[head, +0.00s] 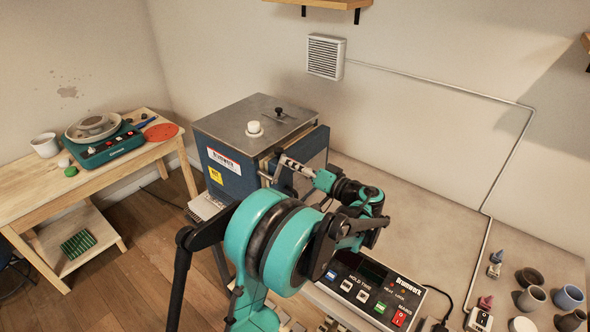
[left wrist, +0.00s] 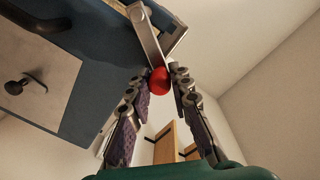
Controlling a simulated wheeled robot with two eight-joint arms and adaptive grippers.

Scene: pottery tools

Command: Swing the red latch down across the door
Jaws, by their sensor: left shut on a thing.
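The blue kiln (head: 232,165) with a grey metal top stands at the middle of the head view. Its blue door panel (head: 322,138) shows at its right side; I cannot tell exactly how far it is shut. My left gripper (head: 282,165) reaches to the kiln's front edge beside the door. In the left wrist view, the latch's red knob (left wrist: 159,80) sits between the two fingertips, which are shut on it. The latch's metal bar (left wrist: 145,35) runs from the knob up toward the kiln body. In the head view the knob is hidden. My right gripper is not in view.
A control box (head: 370,287) with buttons and a red switch sits on the bench in front. Several small pots (head: 535,298) stand at the far right. A wooden table (head: 50,180) with a turntable device (head: 100,135) is at the left. The bench right of the kiln is mostly clear.

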